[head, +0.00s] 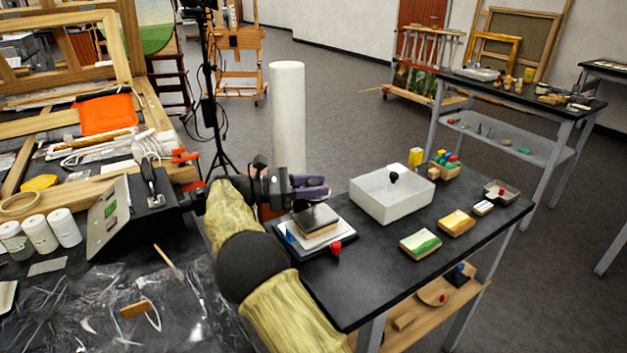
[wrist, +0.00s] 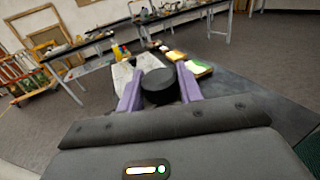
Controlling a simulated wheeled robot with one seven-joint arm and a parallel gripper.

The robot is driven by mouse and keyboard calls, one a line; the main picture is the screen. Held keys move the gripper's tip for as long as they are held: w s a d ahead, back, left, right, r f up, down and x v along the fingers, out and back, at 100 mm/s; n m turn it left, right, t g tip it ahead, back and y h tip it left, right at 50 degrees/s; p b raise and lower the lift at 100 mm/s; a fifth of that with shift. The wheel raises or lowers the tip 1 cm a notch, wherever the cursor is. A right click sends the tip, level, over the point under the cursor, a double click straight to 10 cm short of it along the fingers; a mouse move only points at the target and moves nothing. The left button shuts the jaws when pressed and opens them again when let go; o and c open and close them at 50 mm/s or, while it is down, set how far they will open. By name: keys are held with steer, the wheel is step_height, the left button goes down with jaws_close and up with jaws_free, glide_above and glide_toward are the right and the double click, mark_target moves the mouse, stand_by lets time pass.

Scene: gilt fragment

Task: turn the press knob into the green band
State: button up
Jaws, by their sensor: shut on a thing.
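My gripper (head: 312,187), with purple fingers, is above the press (head: 312,222), a dark-topped block on a white base at the near left of the black table. In the wrist view, the fingers (wrist: 160,90) are closed on both sides of a round black knob (wrist: 160,88). I take this to be the press knob; in the head view it is hidden by the gripper. I cannot make out the green band or any pointer in either view.
A white open tray (head: 372,207) stands right of the press. A small red-topped piece (head: 336,248) is at the press's near edge. Several small blocks, among them a green-topped one (head: 421,244), lie to the right. A white cylinder (head: 288,115) stands behind.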

steer(key=shift+f, duration=0.15)
steer(key=o, duration=1)
steer(key=shift+r+p, duration=0.2)
steer(key=shift+p, duration=0.1)
